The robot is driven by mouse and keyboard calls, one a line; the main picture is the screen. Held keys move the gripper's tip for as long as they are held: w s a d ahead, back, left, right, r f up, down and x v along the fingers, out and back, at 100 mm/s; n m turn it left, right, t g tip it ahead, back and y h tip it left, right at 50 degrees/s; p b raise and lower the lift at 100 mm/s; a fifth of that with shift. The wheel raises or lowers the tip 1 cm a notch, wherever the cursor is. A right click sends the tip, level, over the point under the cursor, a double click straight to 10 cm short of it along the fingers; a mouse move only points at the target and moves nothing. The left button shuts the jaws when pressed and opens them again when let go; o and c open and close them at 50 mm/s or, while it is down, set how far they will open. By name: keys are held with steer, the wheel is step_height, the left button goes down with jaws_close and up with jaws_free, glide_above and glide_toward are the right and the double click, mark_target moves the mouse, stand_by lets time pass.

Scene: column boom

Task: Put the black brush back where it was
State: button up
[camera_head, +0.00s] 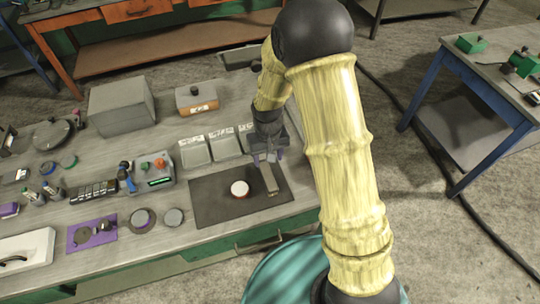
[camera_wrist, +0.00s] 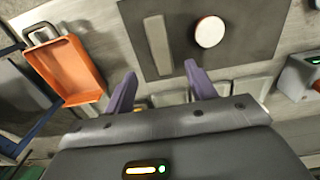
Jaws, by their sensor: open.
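My gripper (camera_head: 268,158) is above the back edge of a dark mat (camera_head: 215,200). In the wrist view its two purple fingers (camera_wrist: 161,90) are spread with nothing held between them. A flat grey-beige bar (camera_head: 269,179) lies on the mat below the gripper, and it also shows in the wrist view (camera_wrist: 158,45). I cannot tell whether this bar is part of a brush. A white round piece with a red rim (camera_head: 240,189) lies beside it on the mat, also in the wrist view (camera_wrist: 210,32). I cannot make out a black brush for certain.
Several shallow grey trays (camera_head: 195,152) stand behind the mat. An orange open bin (camera_wrist: 72,68) shows in the wrist view. My arm hides the bench's right end.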

steer(key=shift+r, duration=0.1)
steer(key=s+d+r+m+t, duration=0.2)
steer(key=s+d+r+m, duration=0.1)
steer(key=s+d+r, duration=0.9)
steer(key=shift+d+r+t, duration=0.3)
steer(key=shift+d+r, duration=0.4)
steer(key=shift+r, duration=0.15)
